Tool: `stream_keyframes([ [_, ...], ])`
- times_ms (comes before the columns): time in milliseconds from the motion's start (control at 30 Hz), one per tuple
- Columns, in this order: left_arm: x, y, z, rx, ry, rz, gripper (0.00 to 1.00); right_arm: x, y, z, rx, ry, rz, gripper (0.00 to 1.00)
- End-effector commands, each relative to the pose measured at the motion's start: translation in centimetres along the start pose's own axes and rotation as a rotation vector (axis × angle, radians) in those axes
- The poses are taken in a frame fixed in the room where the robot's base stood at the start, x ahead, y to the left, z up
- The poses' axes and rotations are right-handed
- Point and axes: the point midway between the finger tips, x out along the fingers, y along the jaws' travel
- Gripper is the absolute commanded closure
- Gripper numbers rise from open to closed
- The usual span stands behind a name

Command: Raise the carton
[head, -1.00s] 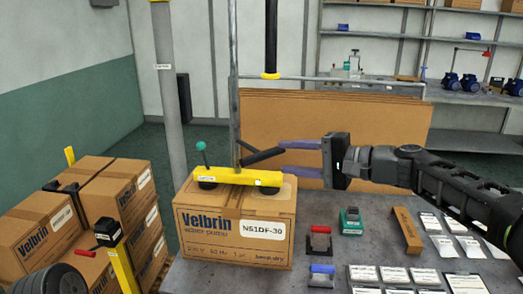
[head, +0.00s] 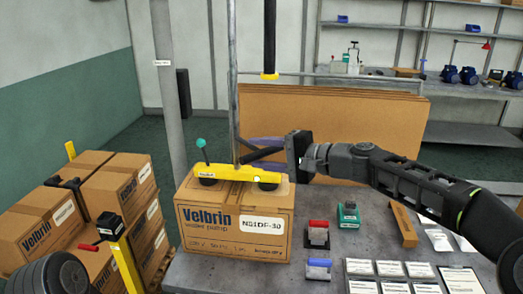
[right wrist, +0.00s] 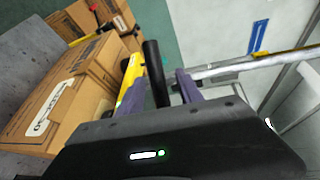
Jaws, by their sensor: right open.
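The carton (head: 235,228), a brown box marked "Velbrin water pump" and "NS1DF-30", rests on the grey table. A yellow lifter bar (head: 228,172) lies across its top with dark suction pads on the carton, a teal-knobbed lever and a black handle (head: 260,155). My right gripper (head: 252,150) is open at the handle. In the right wrist view, the black handle (right wrist: 154,72) stands between the two purple fingers, with gaps showing on both sides. The carton (right wrist: 65,100) shows at left there. My left gripper is not in view.
Stacked cartons (head: 120,190) stand on a pallet at the left. A red-handled tool (head: 318,235), a blue-handled tool (head: 319,268), a green device (head: 348,215) and several labelled packets (head: 392,268) lie right of the carton. Cardboard sheets (head: 350,120) stand behind.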

Motion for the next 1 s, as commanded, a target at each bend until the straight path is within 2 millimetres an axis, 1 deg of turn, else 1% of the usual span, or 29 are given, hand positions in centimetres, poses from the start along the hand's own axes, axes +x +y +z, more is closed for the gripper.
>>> stream_keyframes([
  [200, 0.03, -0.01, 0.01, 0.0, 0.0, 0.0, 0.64, 0.01, 0.05, -0.03, 0.0, 0.0, 0.0, 0.57],
  [733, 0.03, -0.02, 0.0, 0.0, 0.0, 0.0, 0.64, -0.01, 0.07, -0.01, 0.0, 0.0, 0.001, 1.0],
  [1000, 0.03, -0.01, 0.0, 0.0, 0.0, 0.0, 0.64, -0.01, 0.1, 0.0, 0.0, -0.001, 0.001, 1.0],
])
